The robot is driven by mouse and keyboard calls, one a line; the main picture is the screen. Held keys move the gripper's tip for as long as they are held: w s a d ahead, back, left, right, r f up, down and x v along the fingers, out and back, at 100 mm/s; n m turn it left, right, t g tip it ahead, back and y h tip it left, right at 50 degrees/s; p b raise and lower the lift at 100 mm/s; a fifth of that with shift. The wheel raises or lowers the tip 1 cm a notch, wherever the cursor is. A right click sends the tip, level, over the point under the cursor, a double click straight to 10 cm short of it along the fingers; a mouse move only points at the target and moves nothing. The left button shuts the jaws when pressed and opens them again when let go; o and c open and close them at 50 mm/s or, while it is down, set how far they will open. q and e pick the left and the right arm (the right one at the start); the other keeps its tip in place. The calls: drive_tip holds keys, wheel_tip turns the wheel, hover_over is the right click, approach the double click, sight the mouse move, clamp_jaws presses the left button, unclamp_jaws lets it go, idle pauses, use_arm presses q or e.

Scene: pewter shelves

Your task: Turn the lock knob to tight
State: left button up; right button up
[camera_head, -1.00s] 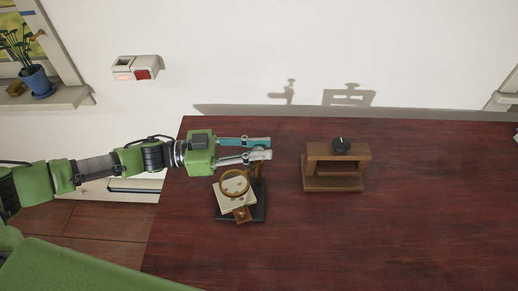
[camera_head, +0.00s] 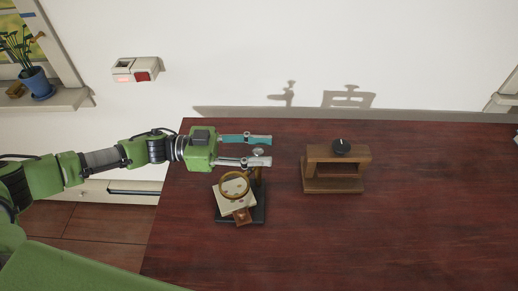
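My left gripper (camera_head: 268,150) reaches in from the left, its two fingers spread apart with a clear gap. A small silver knob (camera_head: 258,152) shows between the fingertips, close to the lower finger; I cannot tell if it touches. It sits at the top of a magnifier stand (camera_head: 259,214), whose upper part is partly hidden by the gripper. A black round knob (camera_head: 341,146) with a pale pointer line tops a wooden frame (camera_head: 333,186) further right. I cannot tell which knob is the lock knob. My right gripper is out of view.
The dark red table (camera_head: 430,210) is clear on the right and in front. A brass-rimmed magnifier ring (camera_head: 234,185) stands over a pale card below my gripper. The white wall (camera_head: 420,60) rises behind the table, with a red switch (camera_head: 142,75) at left.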

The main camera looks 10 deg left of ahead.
use_arm(q)
drive_tip(key=shift+a, duration=0.1)
drive_tip(key=s+a, duration=0.2)
drive_tip(key=a, duration=0.9)
drive_tip(key=shift+a, duration=0.35)
drive_tip(key=shift+s+d, duration=0.1)
